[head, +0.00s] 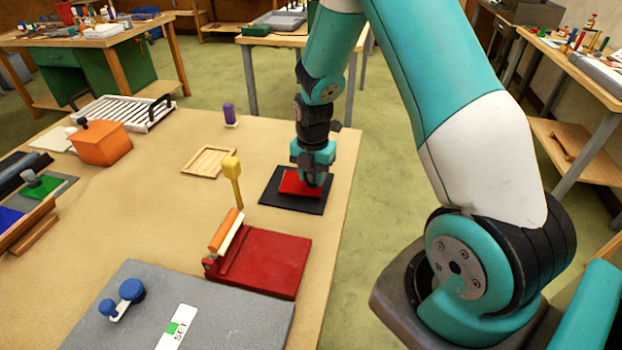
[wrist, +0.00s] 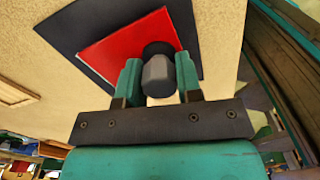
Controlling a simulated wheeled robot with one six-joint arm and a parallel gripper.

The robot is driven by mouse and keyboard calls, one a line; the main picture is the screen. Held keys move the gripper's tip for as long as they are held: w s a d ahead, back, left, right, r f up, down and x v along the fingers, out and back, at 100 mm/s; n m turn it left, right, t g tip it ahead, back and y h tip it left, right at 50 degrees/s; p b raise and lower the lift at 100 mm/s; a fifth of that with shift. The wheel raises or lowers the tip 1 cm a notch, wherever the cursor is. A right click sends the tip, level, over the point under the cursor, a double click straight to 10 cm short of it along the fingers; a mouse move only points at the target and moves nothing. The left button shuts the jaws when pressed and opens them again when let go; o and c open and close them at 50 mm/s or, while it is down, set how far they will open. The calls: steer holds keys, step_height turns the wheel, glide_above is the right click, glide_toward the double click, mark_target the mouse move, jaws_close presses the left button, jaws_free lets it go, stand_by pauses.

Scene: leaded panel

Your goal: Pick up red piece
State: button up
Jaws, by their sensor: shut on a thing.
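The red piece (head: 298,183) is a flat red square with a dark knob on it. It lies over a black square mat (head: 291,201) near the table's right edge. My gripper (head: 313,178) is over the red piece's right part, pointing down. In the wrist view the red piece (wrist: 128,47) shows beyond the jaws, with the black mat (wrist: 75,30) around it. My gripper (wrist: 158,78) is shut on the grey-black knob of the red piece, one teal finger on each side. I cannot tell whether the piece touches the mat.
A yellow upright tool (head: 233,180) and a red block with an orange roller (head: 262,262) stand left and in front of the mat. A shallow wooden tray (head: 208,161) and a purple peg (head: 230,114) are behind left. The table's right edge is close.

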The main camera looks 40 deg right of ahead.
step_height(320, 180, up, 19)
steer(key=b, duration=0.2)
stand_by(0.4)
